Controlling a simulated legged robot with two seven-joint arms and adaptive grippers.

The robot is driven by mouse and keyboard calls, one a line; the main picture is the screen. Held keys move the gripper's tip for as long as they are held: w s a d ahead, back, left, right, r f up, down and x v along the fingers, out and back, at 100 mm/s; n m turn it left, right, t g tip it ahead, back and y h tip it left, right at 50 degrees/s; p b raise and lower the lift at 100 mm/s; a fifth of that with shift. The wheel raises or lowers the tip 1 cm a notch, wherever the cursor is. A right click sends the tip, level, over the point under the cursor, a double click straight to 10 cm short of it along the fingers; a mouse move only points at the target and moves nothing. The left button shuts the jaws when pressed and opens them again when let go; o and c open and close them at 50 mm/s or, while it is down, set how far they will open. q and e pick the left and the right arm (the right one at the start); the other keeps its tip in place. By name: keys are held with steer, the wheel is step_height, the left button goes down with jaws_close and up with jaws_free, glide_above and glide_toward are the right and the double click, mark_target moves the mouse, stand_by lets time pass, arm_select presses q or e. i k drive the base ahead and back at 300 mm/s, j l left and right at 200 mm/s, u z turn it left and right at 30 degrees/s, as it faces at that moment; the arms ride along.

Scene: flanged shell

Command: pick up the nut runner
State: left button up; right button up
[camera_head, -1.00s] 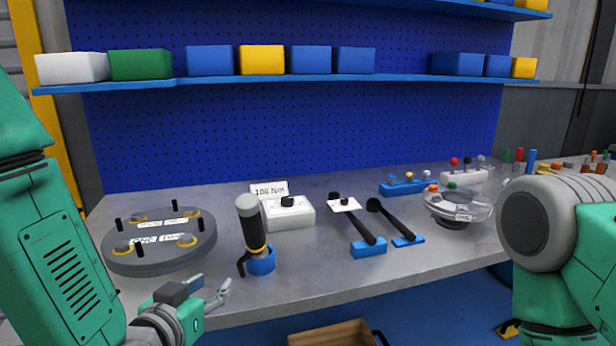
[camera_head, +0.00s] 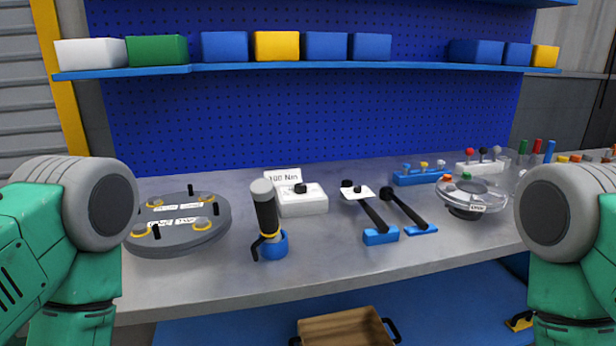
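The nut runner (camera_head: 265,212) is a dark cylindrical tool with a grey top cap, a yellow ring low on its body and a black lever at its lower left. It stands nearly upright, tilted slightly, in a blue round holder (camera_head: 274,245) near the front of the grey bench. Neither of my grippers shows in the head view. Only green and grey links of my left arm at the left edge and my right arm at the right edge are visible, both apart from the nut runner.
On the bench (camera_head: 330,260), a round grey flanged plate (camera_head: 190,238) with pins lies left of the runner. A white box (camera_head: 302,203) stands behind it. Two black-handled wrenches (camera_head: 374,215) rest in blue holders to the right, then a clear bowl (camera_head: 482,196). A wooden crate (camera_head: 345,328) sits below the bench.

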mark_target(262, 191)
steer(key=j+z, duration=0.35)
steer(key=i+j+z, duration=0.1)
steer(key=z, duration=0.3)
steer(key=j+z, duration=0.35)
